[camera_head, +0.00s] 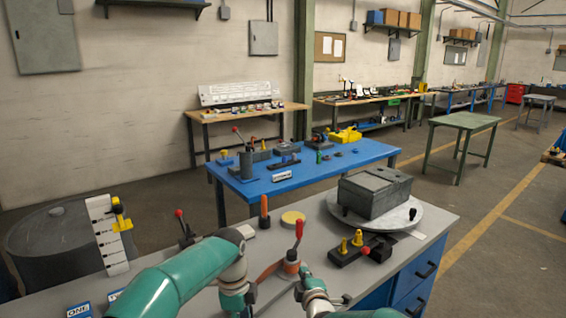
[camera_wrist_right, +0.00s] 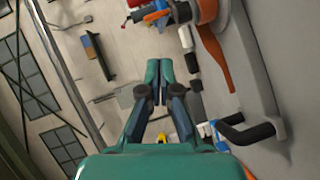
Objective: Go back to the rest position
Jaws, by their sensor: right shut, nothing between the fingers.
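My left arm (camera_head: 175,280) comes in from the lower left, bends over the grey bench and runs down to the bottom edge. I cannot make out its gripper. My right arm (camera_head: 362,313) comes in low on the right, in front of the bench. My right gripper (camera_wrist_right: 159,66) shows clearly in the right wrist view, its two teal fingertips together with nothing between them. In the head view it is small and partly lost among the arm links.
The grey bench (camera_head: 443,218) carries an orange part with a red-handled lever (camera_head: 298,240), yellow pegs on a dark block (camera_head: 344,256) and a grey box (camera_head: 373,192) on a round plate. Its blue drawers have dark handles. A blue table (camera_head: 345,158) stands behind.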

